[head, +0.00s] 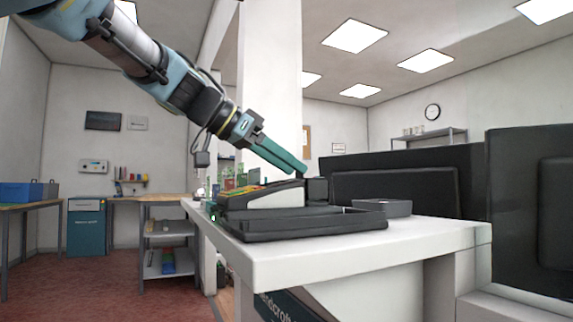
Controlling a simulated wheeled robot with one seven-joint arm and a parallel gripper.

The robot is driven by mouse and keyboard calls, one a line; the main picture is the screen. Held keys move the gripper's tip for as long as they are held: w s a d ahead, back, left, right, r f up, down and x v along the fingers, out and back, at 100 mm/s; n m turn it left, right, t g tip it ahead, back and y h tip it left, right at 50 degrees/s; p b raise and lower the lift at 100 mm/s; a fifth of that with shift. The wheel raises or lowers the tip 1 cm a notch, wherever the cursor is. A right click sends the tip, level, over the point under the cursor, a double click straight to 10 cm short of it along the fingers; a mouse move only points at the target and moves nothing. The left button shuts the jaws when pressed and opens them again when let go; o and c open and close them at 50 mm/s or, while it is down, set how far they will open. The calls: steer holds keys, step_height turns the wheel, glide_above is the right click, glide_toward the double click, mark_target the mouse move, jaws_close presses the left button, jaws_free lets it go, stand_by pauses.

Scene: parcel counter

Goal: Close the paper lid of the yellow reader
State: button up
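The reader (275,198) stands on the white counter. It has a pale side, a dark base and a strip of yellow, orange and green on top at its left. A dark upright block (317,191) is at its right end; I cannot tell whether this is the paper lid. The fingertips are just above the right end of the reader, by the dark block. I cannot tell whether they touch it. Nothing shows between the fingers.
A shallow black tray (315,226) lies in front of the reader on the white counter (430,240). A small grey tray (383,207) is to its right. Dark panels (410,180) stand behind and to the right. The counter's front right is clear.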

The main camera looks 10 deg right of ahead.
steer(key=shift+o, duration=0.8)
steer(key=shift+a, duration=0.1)
steer(key=shift+b+v, duration=0.3)
steer(key=shift+v, duration=1.6)
steer(key=b+v, duration=0.1)
steer(key=v, duration=0.6)
